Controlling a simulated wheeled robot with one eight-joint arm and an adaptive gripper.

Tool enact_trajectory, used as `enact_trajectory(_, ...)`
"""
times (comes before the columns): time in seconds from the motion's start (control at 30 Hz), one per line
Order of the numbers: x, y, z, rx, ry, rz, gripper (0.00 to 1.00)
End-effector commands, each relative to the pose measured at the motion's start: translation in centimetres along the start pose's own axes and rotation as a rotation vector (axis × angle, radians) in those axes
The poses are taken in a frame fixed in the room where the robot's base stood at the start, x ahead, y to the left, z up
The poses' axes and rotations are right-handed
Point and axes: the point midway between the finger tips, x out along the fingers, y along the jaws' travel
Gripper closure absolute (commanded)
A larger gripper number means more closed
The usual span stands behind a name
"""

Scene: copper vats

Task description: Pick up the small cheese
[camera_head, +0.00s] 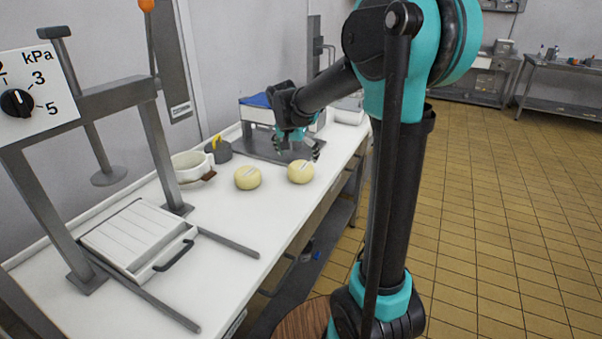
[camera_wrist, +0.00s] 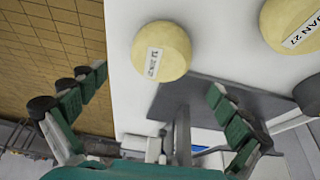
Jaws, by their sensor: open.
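Two round pale-yellow cheeses with labels stand on the white table. In the head view, one cheese (camera_head: 300,172) is near the table's right edge and the other cheese (camera_head: 248,178) is left of it; their sizes look alike there. In the wrist view, the smaller-looking cheese (camera_wrist: 174,36) lies above the gap between the fingers, toward the floor side. The larger-looking cheese (camera_wrist: 285,20) is cut off at top right. My gripper (camera_head: 297,152) is open and empty, just behind and above the right cheese. Its spread fingers also show in the wrist view (camera_wrist: 158,82).
A white bowl (camera_head: 187,167) and a grey pot-like object (camera_head: 220,151) stand left of the cheeses. A scale with a grey plate (camera_head: 252,149) is behind, under my gripper. A press with a white slatted tray (camera_head: 135,232) fills the near left. The table in front of the cheeses is clear.

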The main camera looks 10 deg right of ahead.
Motion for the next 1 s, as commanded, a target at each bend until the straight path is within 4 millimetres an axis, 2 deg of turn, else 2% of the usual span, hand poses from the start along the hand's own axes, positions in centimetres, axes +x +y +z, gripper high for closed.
enact_trajectory(0.1, 1.6, 0.0, 0.0, 0.001, 0.0, 0.0, 0.0)
enact_trajectory(0.37, 3.3, -0.1, 0.0, 0.001, 0.0, 0.0, 0.0)
enact_trajectory(0.63, 7.0, -0.1, -0.1, 0.0, 0.0, -0.001, 0.0)
enact_trajectory(0.97, 7.6, -0.1, 0.0, 0.0, 0.0, -0.001, 0.0)
enact_trajectory(1.0, 7.6, -0.1, 0.0, 0.0, 0.0, -0.001, 0.05)
